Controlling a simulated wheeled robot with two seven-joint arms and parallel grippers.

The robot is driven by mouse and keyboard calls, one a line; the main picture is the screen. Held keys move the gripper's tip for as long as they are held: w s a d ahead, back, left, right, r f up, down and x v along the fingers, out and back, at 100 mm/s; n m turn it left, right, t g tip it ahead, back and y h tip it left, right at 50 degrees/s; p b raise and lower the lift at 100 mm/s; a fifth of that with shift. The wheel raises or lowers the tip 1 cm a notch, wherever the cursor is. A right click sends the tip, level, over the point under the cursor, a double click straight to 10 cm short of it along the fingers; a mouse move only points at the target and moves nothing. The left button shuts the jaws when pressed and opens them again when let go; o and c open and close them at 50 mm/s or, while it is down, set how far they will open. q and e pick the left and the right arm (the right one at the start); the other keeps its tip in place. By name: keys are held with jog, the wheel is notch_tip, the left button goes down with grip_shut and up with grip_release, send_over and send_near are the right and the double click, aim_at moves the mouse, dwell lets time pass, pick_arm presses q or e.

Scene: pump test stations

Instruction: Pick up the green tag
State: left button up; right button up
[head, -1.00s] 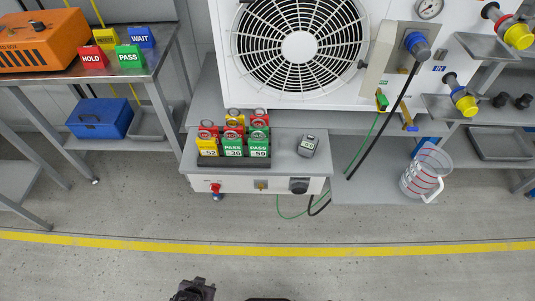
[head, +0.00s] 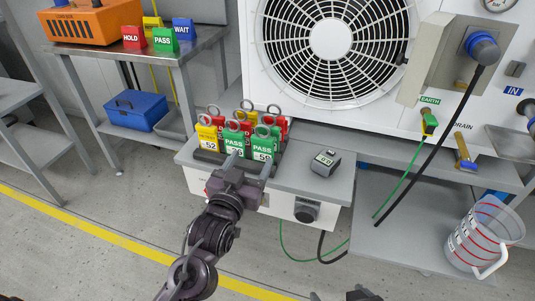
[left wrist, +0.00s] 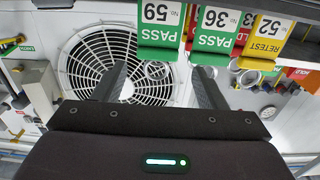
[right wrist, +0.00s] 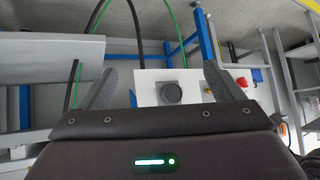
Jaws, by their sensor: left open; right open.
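Two green PASS tags with rings stand in the front row of a dark rack on the grey bench. My left gripper (head: 248,165) is open and empty, just in front of these tags, with no contact visible. My right gripper (right wrist: 160,85) is open and empty; only its dark tip shows at the head view's bottom edge.
A yellow RETEST tag 52 (head: 207,138) stands left of tag 36, with red tags behind. A small grey meter (head: 325,162) sits right of the rack. The fan unit (head: 333,40) rises behind. A measuring jug (head: 484,238) stands lower right. A PASS sign block (head: 165,41) is on the left table.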

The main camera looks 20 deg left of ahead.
aim_at(261, 144)
pick_arm(q)
jog(key=w, duration=0.2)
jog(key=w+b, duration=0.1)
jog(key=w, duration=0.3)
jog(key=shift+d+f, duration=0.1)
jog(key=shift+d, duration=0.15)
pick_arm(e)
jog(key=w+a+r+t+y, duration=0.1)
jog(key=w+r+t+y, duration=0.1)
jog(key=w+r+t, duration=0.3)
notch_tip(261, 144, up, 5)
jog(key=shift+w+a+f, duration=0.15)
jog(key=shift+w+f, duration=0.05)
jog(key=shift+w, duration=0.4)
pick_arm(q)
jog(key=shift+c, duration=0.4)
jog(key=c, duration=0.7)
jog(key=shift+o, duration=0.2)
